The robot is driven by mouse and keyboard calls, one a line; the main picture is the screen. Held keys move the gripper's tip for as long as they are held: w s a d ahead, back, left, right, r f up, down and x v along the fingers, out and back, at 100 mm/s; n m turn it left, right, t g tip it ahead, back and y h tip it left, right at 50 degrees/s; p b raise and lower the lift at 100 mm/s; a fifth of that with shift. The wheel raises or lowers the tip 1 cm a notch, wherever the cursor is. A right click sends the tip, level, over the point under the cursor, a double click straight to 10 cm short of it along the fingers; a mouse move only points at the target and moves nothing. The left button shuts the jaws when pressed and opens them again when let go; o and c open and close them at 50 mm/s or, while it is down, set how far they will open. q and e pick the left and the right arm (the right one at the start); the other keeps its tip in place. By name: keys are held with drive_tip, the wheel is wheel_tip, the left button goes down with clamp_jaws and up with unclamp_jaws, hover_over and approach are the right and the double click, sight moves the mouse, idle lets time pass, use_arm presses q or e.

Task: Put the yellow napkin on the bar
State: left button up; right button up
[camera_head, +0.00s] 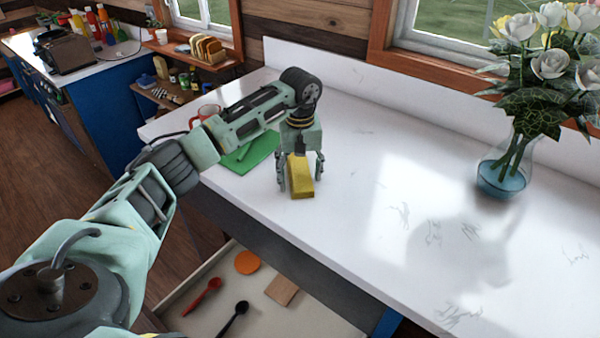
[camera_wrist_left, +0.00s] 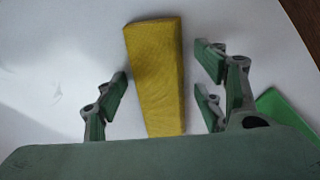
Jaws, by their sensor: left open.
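The yellow napkin (camera_head: 301,178) is a folded, narrow block lying on the white bar counter (camera_head: 385,205). My left gripper (camera_head: 300,185) points down over it, with a finger on each side. In the left wrist view the yellow napkin (camera_wrist_left: 158,80) lies lengthwise between the open fingers of my left gripper (camera_wrist_left: 165,98). Gaps show between the napkin and the fingers on both sides. The napkin's near end is close to the gripper's palm edge in that view. My right gripper is in neither view.
A green cloth (camera_head: 250,152) and a red mug (camera_head: 207,112) are on the counter left of the gripper. A glass vase (camera_head: 502,172) with white flowers stands at the right. Below is an open drawer (camera_head: 205,275) with spoons. The counter's middle is clear.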

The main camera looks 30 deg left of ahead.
sight(300, 176)
use_arm(q)
drive_tip(key=shift+r, duration=0.3)
wheel_tip(300, 176, up, 12)
drive_tip(key=b, duration=0.3)
drive_tip(key=shift+f, duration=0.15)
idle(0.3)
